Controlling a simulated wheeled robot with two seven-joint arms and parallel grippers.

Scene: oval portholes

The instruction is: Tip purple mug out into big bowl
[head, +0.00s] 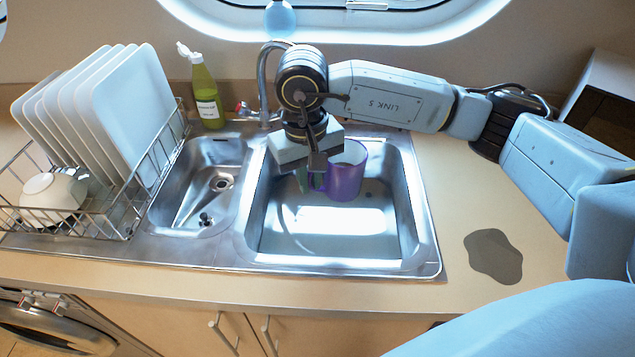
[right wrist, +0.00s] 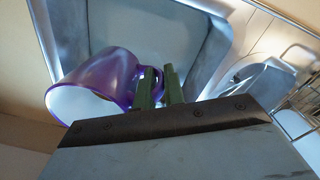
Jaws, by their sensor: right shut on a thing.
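The purple mug (head: 345,178) with a pale inside is over the large sink basin in the head view. My right gripper (head: 314,182) is at the left side of the mug. In the right wrist view, the green fingers of my right gripper (right wrist: 160,87) are closed on the handle of the mug (right wrist: 105,80). The mug's open end faces the lower left there. I cannot tell whether the mug touches the basin floor. I see no big bowl that I can name with certainty. My left gripper is not in view.
The large basin (head: 330,250) has a small basin (head: 212,160) to its left. A dish rack (head: 135,205) holds several white plates (head: 135,95) and a white bowl (head: 50,200). A green bottle (head: 206,95) and the faucet (head: 263,75) stand behind. A dark patch (head: 493,255) marks the right counter.

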